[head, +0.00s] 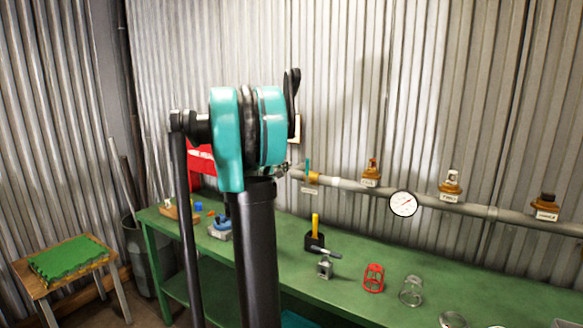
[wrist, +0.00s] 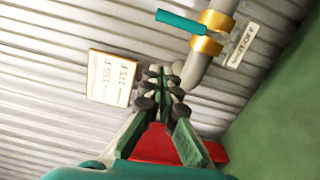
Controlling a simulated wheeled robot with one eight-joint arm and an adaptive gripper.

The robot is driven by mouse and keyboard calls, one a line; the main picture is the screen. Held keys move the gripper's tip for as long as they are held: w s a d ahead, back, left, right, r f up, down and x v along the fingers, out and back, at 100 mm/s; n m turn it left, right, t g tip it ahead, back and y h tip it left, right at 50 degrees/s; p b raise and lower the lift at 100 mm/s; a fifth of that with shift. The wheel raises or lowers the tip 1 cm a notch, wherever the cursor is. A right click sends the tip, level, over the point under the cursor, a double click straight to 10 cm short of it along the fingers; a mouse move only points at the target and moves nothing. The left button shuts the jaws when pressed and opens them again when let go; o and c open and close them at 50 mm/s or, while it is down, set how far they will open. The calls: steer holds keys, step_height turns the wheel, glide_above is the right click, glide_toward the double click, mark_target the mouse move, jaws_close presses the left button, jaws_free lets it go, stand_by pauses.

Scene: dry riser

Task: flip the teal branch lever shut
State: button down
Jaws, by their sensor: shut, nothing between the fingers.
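The teal branch lever (wrist: 182,21) sits on a brass valve (wrist: 207,46) at the top of the wrist view and points left, crosswise to the grey pipe. In the head view the lever (head: 308,167) stands upright above the pipe, just right of my arm. My gripper (wrist: 161,78) is shut and empty in the wrist view. Its tips are below and left of the lever in that picture, apart from it in the image; the depth gap is unclear. In the head view my arm hides most of the gripper.
The grey pipe (head: 340,183) runs along the corrugated wall with brass heads and a round gauge (head: 403,204). A green bench (head: 350,285) below holds a yellow-handled item (head: 315,232), a red cage (head: 373,278) and clear jars. A temperature sign (wrist: 114,78) is left of my fingers.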

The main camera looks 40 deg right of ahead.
steer(key=v, duration=0.7)
steer(key=shift+s+a, duration=0.2)
steer(key=shift+a, duration=0.1)
steer(key=s+a+f+m+y, duration=0.1)
steer(key=s+a+f+y, duration=0.4)
steer(key=a+f, duration=0.5)
steer(key=s+a+f+m+g+y, duration=0.1)
steer(key=s+a+f+m+y, duration=0.1)
steer(key=s+a+f+y, duration=0.4)
steer(key=s+a+f+m+g+y, duration=0.1)
steer(key=s+a+f+y, duration=0.5)
steer(key=s+a+f, duration=0.6)
steer(key=a+f+m, duration=0.1)
steer(key=a+f, duration=0.1)
steer(key=a, duration=0.4)
